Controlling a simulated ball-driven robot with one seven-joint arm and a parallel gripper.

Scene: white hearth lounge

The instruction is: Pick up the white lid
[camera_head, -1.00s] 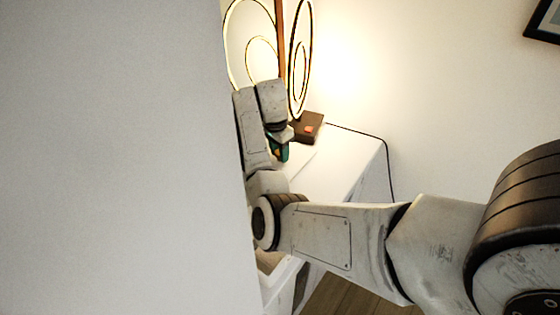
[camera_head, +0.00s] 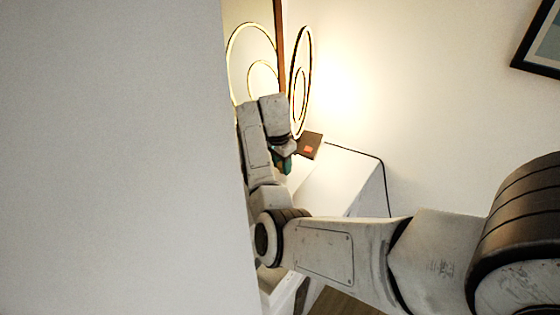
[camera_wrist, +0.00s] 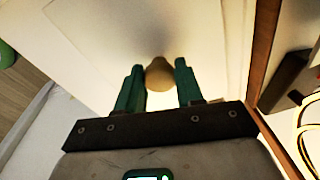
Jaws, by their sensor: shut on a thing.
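The white lid (camera_wrist: 212,45) appears as a broad pale panel with straight edges in the wrist view. A round tan knob (camera_wrist: 159,74) stands out from it. My gripper (camera_wrist: 158,82) has its two green fingers on either side of the knob and is shut on it. In the head view my gripper (camera_head: 286,163) is small and mostly hidden behind my wrist, and the lid cannot be made out there. I cannot tell whether the lid is clear of the surface below.
A white wall (camera_head: 110,160) blocks the head view's left half. A white cabinet (camera_head: 345,180) carries a dark box (camera_head: 309,146) and a glowing ring lamp (camera_head: 301,80). A framed picture (camera_head: 540,45) hangs at upper right. A green object (camera_wrist: 6,55) shows at the wrist view's left edge.

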